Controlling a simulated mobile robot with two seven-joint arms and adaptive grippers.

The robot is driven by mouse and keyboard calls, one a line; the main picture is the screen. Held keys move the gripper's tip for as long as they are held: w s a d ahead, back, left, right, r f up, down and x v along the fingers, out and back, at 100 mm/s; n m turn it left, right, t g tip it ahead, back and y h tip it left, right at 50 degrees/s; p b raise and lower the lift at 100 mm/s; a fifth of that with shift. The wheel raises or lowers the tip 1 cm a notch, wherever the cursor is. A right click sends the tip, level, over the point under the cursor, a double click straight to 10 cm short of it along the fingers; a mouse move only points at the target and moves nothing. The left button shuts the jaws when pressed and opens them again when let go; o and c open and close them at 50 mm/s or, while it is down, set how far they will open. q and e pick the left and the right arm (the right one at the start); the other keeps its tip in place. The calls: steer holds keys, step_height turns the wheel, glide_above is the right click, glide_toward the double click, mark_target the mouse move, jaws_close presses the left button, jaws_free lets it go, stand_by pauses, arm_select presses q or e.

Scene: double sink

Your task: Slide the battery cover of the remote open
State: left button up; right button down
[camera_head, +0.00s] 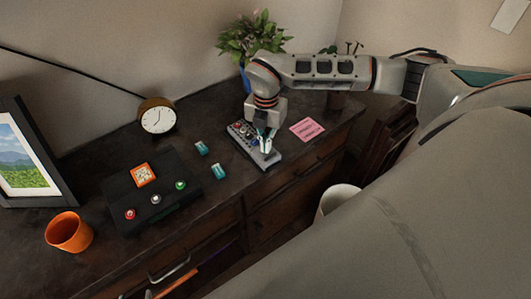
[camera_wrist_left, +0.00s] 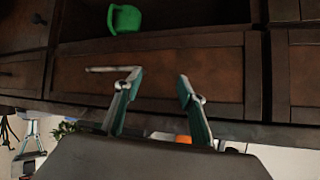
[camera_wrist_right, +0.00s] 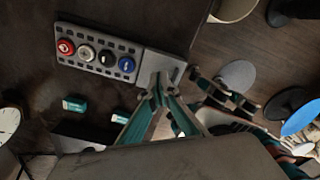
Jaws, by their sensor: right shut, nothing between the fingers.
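The grey remote (camera_head: 240,131) lies on the dark dresser top, with red, white, black and blue buttons seen in the right wrist view (camera_wrist_right: 96,52). Its plain light-grey end, the battery cover (camera_wrist_right: 176,64), lies nearest the dresser's front edge. My right gripper (camera_head: 265,146) is shut and empty, pointing down at the cover. In the right wrist view its closed fingertips (camera_wrist_right: 158,88) overlap the near edge of the cover; I cannot tell whether they touch. My left gripper (camera_wrist_left: 158,82) is open and empty in front of the dresser drawers, outside the head view.
Two teal batteries (camera_head: 201,148) (camera_head: 219,171) lie left of the remote. A black button box (camera_head: 152,215), clock (camera_head: 158,118), orange cup (camera_head: 68,232) and picture frame (camera_head: 48,197) stand further left. A pink note (camera_head: 306,129) and plant (camera_head: 250,36) are close to my right arm.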

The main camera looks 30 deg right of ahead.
steer(key=shift+f+b, duration=0.4)
steer(key=shift+f, duration=0.35)
stand_by(0.3)
steer(key=shift+s+d+f+p, duration=0.15)
steer(key=shift+s+p, duration=0.35)
steer(key=shift+s, duration=1.05)
steer(key=shift+s+d+r+p, duration=0.1)
steer(key=shift+s+p, duration=0.35)
steer(key=shift+s, duration=1.1)
stand_by(0.4)
step_height(320, 180, up, 7)
steer(key=p, duration=0.3)
steer(key=shift+p, duration=0.3)
stand_by(0.4)
steer(key=shift+w, duration=0.1)
